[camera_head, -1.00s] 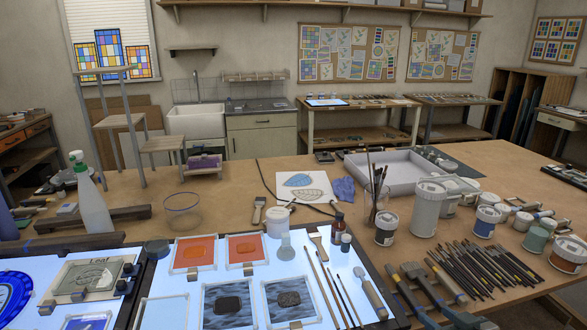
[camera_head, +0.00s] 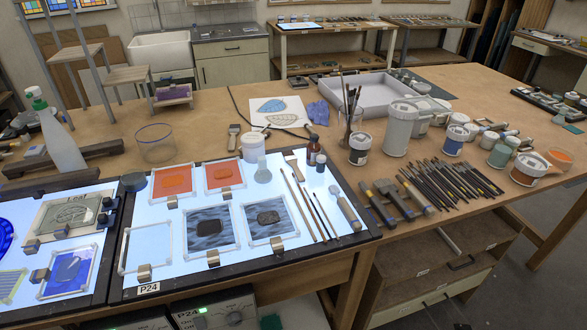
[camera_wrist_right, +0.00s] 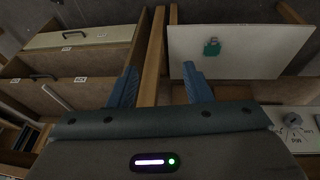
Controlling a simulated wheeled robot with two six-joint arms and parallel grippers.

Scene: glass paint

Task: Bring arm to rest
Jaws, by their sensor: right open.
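My right gripper (camera_wrist_right: 158,88) shows in the right wrist view with its two blue fingers apart and nothing between them. Behind the fingers are wooden drawers (camera_wrist_right: 95,75) and a pale panel (camera_wrist_right: 240,45), so the gripper is in front of the bench's underside. No gripper or arm shows in the head view, and my left gripper is in neither view.
A lit light table (camera_head: 180,265) with orange and grey glass panes lies on the wooden bench. Drawers (camera_head: 440,265) are under the bench. Floor at the right (camera_head: 530,290) is clear.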

